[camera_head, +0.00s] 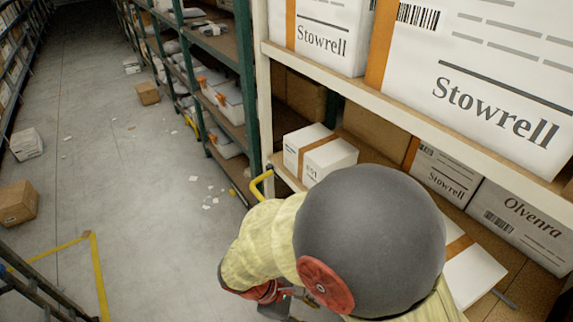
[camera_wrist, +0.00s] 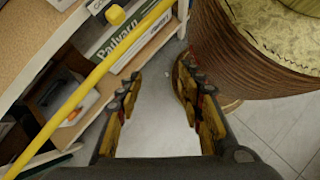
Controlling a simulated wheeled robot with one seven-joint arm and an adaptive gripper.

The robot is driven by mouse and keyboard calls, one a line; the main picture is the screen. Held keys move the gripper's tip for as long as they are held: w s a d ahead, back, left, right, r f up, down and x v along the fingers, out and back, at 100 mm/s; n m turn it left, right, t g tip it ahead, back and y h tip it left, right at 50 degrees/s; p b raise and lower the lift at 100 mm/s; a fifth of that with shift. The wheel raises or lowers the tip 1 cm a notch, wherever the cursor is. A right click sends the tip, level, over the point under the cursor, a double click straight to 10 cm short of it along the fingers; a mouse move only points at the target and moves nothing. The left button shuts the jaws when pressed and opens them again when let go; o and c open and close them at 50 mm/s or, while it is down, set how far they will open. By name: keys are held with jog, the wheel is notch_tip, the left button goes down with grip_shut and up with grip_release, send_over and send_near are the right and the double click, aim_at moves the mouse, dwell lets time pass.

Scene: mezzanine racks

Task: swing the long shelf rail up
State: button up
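The long shelf rail is a yellow bar. In the head view only a bent yellow piece of the rail (camera_head: 261,184) shows at the shelf's corner, and my arm hides the rest. My gripper (camera_wrist: 160,75) is open, with nothing between its fingers. It is to the right of the rail and apart from it in the wrist view. In the head view my arm mostly hides the gripper.
The rack (camera_head: 268,100) holds white Stowrell boxes (camera_head: 500,95) and a small white carton (camera_head: 320,155) close to my arm. Green shelving (camera_head: 246,75) continues beyond. Cardboard boxes (camera_head: 17,203) and paper scraps lie on the floor. The middle aisle (camera_head: 130,220) is mostly clear.

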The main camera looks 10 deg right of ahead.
jog(key=d+r+m+t+y, duration=0.3)
jog(key=r+m, duration=0.4)
jog(key=r, duration=0.5)
jog(key=s+d+r+m+t+y, duration=0.1)
jog(key=d+r+m+t+y, duration=0.3)
jog(key=r, duration=0.9)
jog(key=d+m, duration=0.1)
jog(key=m, duration=0.2)
jog(key=shift+s+d+r, duration=0.1)
jog(key=shift+d, duration=0.2)
jog(key=shift+c, duration=0.5)
jog(key=shift+d, duration=0.1)
jog(key=c, duration=0.4)
